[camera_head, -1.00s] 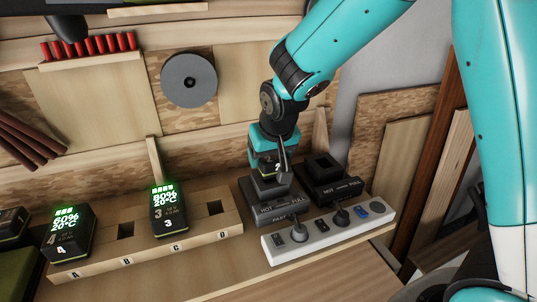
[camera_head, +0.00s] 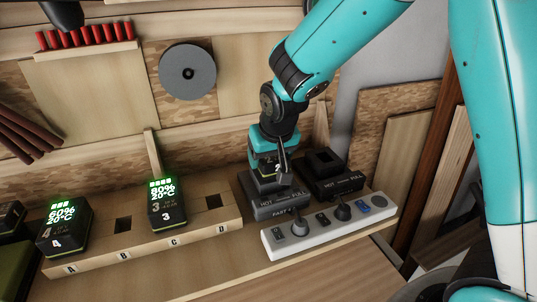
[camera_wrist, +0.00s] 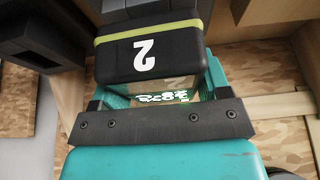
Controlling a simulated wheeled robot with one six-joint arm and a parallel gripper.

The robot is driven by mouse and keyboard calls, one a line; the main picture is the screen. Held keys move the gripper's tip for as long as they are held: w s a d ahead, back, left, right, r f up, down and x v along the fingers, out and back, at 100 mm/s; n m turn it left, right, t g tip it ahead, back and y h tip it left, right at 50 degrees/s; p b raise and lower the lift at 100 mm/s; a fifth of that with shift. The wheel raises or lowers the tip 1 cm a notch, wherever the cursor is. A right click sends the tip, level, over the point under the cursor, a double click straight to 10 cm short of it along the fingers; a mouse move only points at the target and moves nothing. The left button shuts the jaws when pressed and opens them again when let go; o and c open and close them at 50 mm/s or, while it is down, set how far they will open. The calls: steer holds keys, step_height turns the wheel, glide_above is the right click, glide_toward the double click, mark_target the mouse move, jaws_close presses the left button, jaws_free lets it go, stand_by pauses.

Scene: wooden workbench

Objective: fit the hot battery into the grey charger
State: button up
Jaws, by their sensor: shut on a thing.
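The battery marked 2 (camera_wrist: 150,55) is black with a yellow-green band, and its green display is partly covered in the wrist view. My gripper (camera_head: 275,153) is shut on this battery, which also shows in the head view (camera_head: 268,172). The battery's temperature reading is not legible.
A black charger (camera_head: 337,183) stands close on the right. A white power strip (camera_head: 300,236) with plugs lies in front. On the left, a wooden rack (camera_head: 99,258) holds battery 4 (camera_head: 64,233) and battery 3 (camera_head: 167,206), both reading 20°C; slots B and D are empty.

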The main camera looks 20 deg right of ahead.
steer(key=shift+f+b, duration=0.7)
steer(key=shift+f, duration=0.25)
steer(key=o, duration=1.2)
steer(key=shift+o, duration=0.2)
steer(key=shift+r, duration=0.2)
steer(key=b+v, duration=0.3)
steer(key=v, duration=1.4)
steer(key=s+a+f+n+g+y, duration=0.2)
steer(key=s+f+n, duration=0.1)
steer(key=s, duration=0.6)
steer(key=s+a+f+n+g+y, duration=0.2)
steer(key=s+f+n, duration=0.2)
steer(key=s, duration=0.6)
steer(key=shift+s+a+f, duration=0.2)
steer(key=shift+a+f, duration=0.2)
steer(key=shift+f, duration=0.55)
